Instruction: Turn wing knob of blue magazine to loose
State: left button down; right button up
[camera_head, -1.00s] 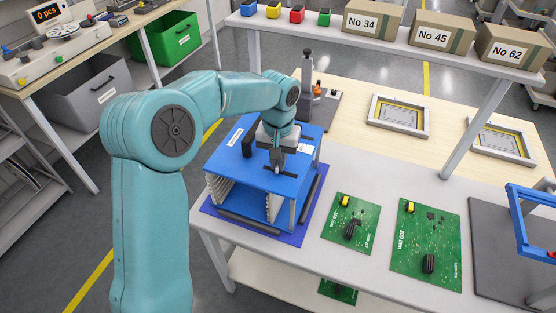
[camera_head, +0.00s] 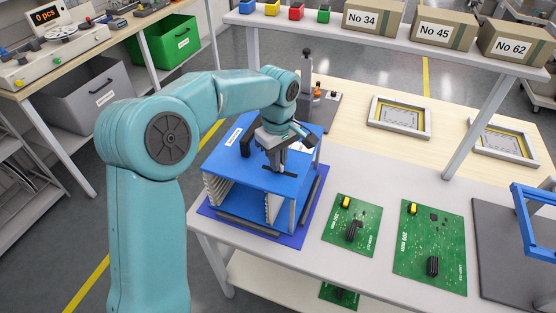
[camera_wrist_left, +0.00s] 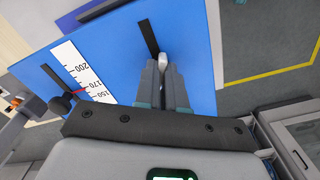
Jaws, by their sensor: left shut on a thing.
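The blue magazine (camera_head: 228,166) stands on a blue mat (camera_head: 208,210) at the left end of the white table. My left gripper (camera_head: 278,167) reaches down from above onto its top plate. In the left wrist view, the gripper (camera_wrist_left: 164,72) is shut on the pale wing knob (camera_wrist_left: 164,58), of which only the tip shows between the fingers. A dark slot (camera_wrist_left: 148,36) runs in the blue plate just beyond it. A white scale (camera_wrist_left: 78,66) with 200, 170 and 150 lies beside it, with a red pointer (camera_wrist_left: 79,91) near 170. My right gripper is not in view.
Two green circuit boards (camera_head: 340,232) (camera_head: 410,250) lie right of the magazine. A dark plate with a blue frame (camera_head: 522,215) is at the right edge. A raised shelf (camera_head: 310,30) with boxes and coloured bins crosses behind.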

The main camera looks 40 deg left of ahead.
pick_arm(q)
jog(key=n+b, duration=0.1)
jog(key=n, duration=0.4)
jog(key=shift+n, duration=0.3)
jog(key=shift+f+n, duration=0.1)
jog(key=shift+n, duration=0.2)
jog(key=c, duration=1.2)
grip_release()
jog(key=shift+r, duration=0.4)
notch_tip(320, 180, up, 16)
jog(key=shift+f+p, duration=0.2)
jog(key=shift+p, duration=0.9)
